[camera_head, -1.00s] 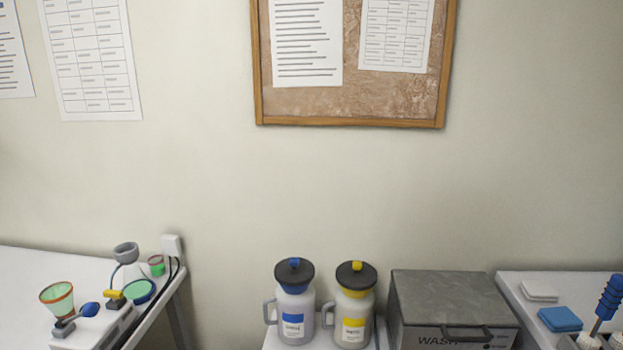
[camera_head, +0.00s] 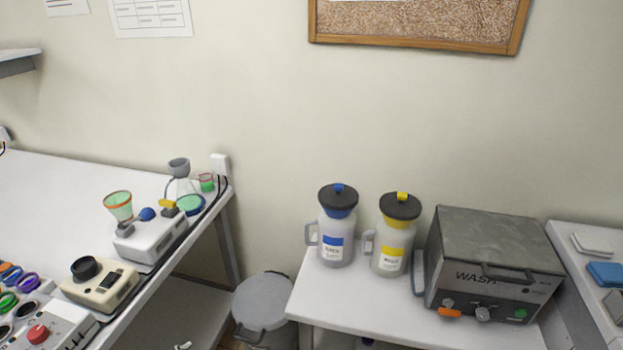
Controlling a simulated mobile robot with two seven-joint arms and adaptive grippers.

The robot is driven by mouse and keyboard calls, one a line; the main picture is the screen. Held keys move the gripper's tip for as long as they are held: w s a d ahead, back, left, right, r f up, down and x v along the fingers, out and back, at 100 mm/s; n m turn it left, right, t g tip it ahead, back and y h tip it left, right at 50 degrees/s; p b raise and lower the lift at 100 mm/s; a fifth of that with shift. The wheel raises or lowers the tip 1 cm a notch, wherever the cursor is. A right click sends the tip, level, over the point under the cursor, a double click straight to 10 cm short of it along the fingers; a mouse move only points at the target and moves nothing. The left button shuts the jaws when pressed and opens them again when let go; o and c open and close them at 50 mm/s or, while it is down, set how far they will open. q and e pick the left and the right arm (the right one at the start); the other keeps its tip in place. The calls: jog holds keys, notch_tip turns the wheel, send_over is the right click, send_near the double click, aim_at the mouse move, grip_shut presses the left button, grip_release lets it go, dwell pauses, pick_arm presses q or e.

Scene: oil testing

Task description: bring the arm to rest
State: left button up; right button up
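Neither of my grippers and no part of my arms shows in the head view. Whether either gripper is open or holds something cannot be seen.
A white table (camera_head: 55,215) at left bears a white device (camera_head: 150,240) with a green funnel and a beige device (camera_head: 100,286). The middle table (camera_head: 375,309) bears two jugs, blue (camera_head: 336,240) and yellow (camera_head: 393,248), and a grey WASH box (camera_head: 490,265). A lidded bin (camera_head: 262,301) stands between the tables.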

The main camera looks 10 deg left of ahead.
pick_arm(q)
jog(key=d+f+n+t+h+b, duration=0.1)
jog(key=d+f+h+b, duration=0.1)
jog(key=d+f, duration=0.3)
jog(key=s+d+f+n+t+h+b, duration=0.1)
jog(key=d+f+h+b, duration=0.1)
jog(key=d+f, duration=0.3)
jog(key=shift+s+f+n+h+b, duration=0.3)
jog(key=shift+f+b, duration=0.1)
jog(key=shift+f, duration=1.8)
